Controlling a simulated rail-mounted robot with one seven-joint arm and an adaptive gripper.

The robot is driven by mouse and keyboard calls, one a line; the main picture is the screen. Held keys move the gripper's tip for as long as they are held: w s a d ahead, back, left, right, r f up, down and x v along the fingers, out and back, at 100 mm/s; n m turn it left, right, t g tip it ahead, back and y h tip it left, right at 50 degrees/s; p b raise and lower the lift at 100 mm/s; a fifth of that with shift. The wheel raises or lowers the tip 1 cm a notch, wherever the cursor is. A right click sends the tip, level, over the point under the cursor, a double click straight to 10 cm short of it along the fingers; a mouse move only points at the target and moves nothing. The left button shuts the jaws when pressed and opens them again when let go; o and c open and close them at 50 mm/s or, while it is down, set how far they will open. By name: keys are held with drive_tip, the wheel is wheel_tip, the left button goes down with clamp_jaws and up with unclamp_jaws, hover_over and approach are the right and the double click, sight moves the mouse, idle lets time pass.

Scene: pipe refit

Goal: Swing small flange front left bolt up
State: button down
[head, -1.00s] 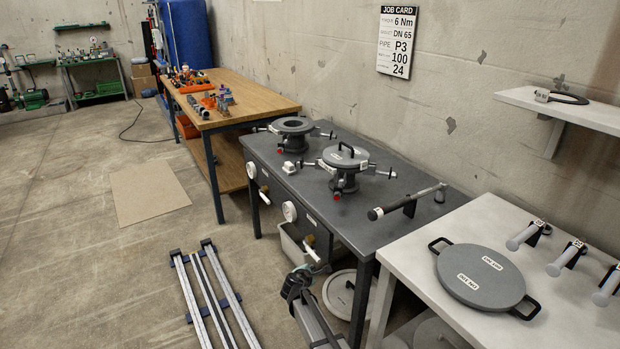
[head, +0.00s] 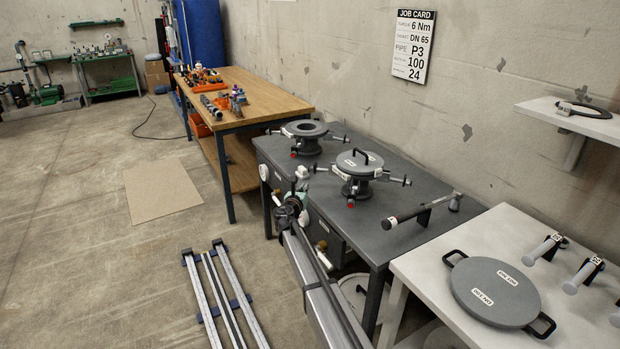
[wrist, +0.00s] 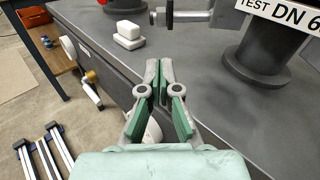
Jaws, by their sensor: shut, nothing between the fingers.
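In the head view a grey flange with a handled lid (head: 359,163) stands on the dark bench. A bolt (head: 319,169) sticks out roughly level from its left side. In the wrist view a metal bolt (wrist: 183,16) lies roughly level across the top, its nut end at left, beside a dark pedestal (wrist: 258,62) under a "TEST DN" label. My gripper (wrist: 160,78) is shut and empty, its tips below and apart from that bolt. In the head view my gripper (head: 301,190) is at the bench's front edge, left of the lidded flange.
A second, open flange (head: 305,130) stands farther back. White blocks (wrist: 128,34) sit near the bench edge. The bench top between flange and tool is clear.

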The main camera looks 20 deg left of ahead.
drive_tip(key=shift+w, duration=0.1)
drive_tip(key=w, duration=0.6)
drive_tip(key=w+a+p, duration=0.1)
drive_tip(key=w, duration=0.2)
drive_tip(key=shift+w+f, duration=0.35)
drive_tip(key=shift+f, duration=0.05)
drive_tip(key=shift+r+b, duration=0.1)
drive_tip(key=shift+b, duration=0.2)
